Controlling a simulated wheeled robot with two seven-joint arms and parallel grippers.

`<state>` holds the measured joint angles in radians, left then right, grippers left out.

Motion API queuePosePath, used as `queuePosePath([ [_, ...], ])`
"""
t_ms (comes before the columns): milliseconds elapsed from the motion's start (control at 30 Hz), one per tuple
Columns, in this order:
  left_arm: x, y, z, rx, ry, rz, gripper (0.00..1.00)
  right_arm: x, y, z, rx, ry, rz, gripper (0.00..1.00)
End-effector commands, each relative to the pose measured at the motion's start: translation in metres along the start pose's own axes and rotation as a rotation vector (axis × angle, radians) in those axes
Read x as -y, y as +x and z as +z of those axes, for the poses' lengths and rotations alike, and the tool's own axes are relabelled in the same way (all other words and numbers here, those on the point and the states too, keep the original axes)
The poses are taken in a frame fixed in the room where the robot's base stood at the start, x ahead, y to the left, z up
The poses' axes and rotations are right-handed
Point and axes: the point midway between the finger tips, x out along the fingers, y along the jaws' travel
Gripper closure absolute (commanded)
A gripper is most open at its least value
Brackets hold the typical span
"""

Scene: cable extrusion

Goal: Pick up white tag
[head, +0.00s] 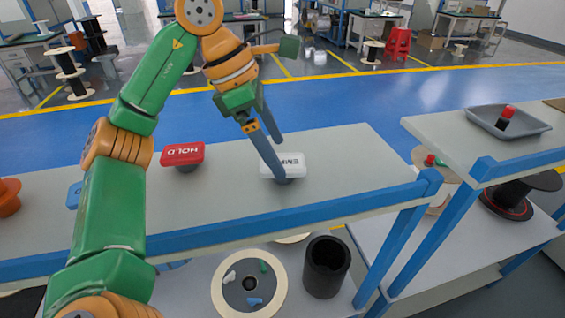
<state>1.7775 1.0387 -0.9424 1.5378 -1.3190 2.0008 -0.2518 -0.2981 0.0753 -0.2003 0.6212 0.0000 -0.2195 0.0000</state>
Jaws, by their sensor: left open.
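The white tag (297,169) with dark letters, partly readable as "EM…", stands on a dark round base on the grey table. My left gripper (280,161) is over it, with its two long blue fingers spread apart. The nearer finger crosses in front of the tag's left part and hides some of it and its lettering. I cannot tell whether either finger touches the tag. My right gripper is out of view.
A red tag (182,153) reading "HOLD" stands to the left on the same table (350,150). A blue tag (74,196) and an orange object (9,197) are further left. A grey tray (509,122) holding a red-topped object sits on the right table. The table right of the white tag is clear.

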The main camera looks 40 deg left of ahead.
Motion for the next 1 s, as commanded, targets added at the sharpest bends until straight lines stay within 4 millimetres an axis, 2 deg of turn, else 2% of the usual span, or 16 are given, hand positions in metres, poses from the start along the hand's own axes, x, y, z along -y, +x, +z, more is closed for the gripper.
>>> queuePosePath([
  [33,-0.002,0.012,-0.003,-0.004,-0.002,-0.004,0.00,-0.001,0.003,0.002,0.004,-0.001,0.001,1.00],
  [200,-0.004,0.038,-0.003,-0.002,-0.001,-0.002,0.00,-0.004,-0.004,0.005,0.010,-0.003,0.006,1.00],
  [433,-0.004,0.042,-0.003,0.001,0.000,-0.001,0.00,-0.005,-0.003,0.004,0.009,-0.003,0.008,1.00],
  [467,-0.004,0.042,-0.003,0.001,0.000,-0.001,0.05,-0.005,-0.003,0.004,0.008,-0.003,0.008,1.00],
  [700,-0.004,0.042,-0.003,0.002,0.000,-0.001,0.70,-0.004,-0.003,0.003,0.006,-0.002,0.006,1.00],
  [767,-0.004,0.042,-0.003,0.002,0.000,-0.001,0.85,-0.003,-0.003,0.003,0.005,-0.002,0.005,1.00],
  [1000,-0.004,0.040,-0.001,0.002,0.000,-0.001,0.85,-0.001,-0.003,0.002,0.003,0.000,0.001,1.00],
])
